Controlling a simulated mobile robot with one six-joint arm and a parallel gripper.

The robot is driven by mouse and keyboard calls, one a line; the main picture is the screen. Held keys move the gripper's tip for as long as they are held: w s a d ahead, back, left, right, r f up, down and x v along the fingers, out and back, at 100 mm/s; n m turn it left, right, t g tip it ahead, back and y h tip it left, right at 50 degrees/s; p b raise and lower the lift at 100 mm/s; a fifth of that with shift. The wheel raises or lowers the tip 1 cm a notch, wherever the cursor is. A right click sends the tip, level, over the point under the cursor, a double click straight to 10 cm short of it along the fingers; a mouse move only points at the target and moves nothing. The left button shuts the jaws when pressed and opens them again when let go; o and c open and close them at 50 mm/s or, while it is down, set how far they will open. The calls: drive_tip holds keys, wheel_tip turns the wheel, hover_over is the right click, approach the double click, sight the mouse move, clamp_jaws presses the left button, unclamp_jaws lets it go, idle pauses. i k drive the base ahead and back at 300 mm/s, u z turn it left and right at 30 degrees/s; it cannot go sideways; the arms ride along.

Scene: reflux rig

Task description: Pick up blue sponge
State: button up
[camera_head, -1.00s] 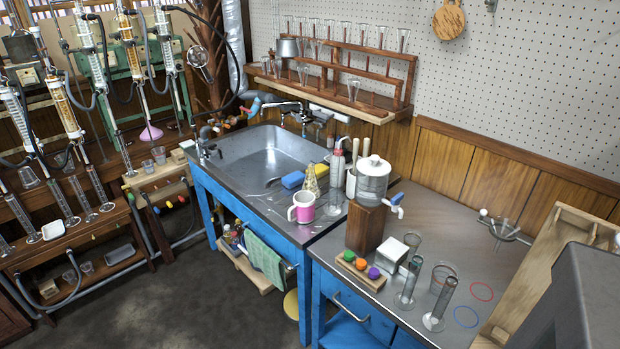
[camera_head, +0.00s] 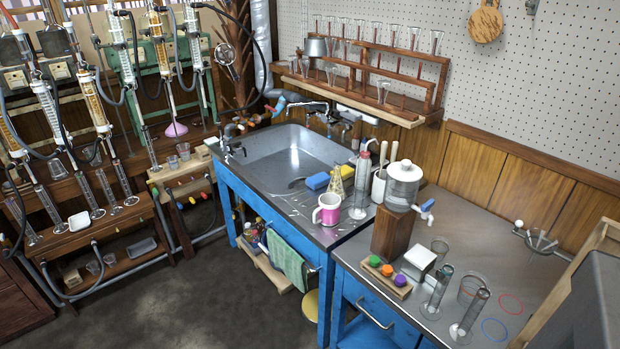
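The blue sponge (camera_head: 318,181) lies on the steel sink counter, just right of the sink basin (camera_head: 280,158). A yellow sponge or block (camera_head: 346,171) sits right behind it, partly hidden by a conical glass flask. The blue sponge looks unobstructed from the front left. My gripper is not in view.
A flask (camera_head: 335,184), a tall bottle (camera_head: 362,178) and a dispenser on a wooden block (camera_head: 392,232) stand to the right. A green towel (camera_head: 287,260) hangs below. The dark floor at left front is clear.

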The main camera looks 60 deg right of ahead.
sight(319, 180)
drive_tip(key=i, duration=0.9)
drive_tip(key=z, duration=0.05)
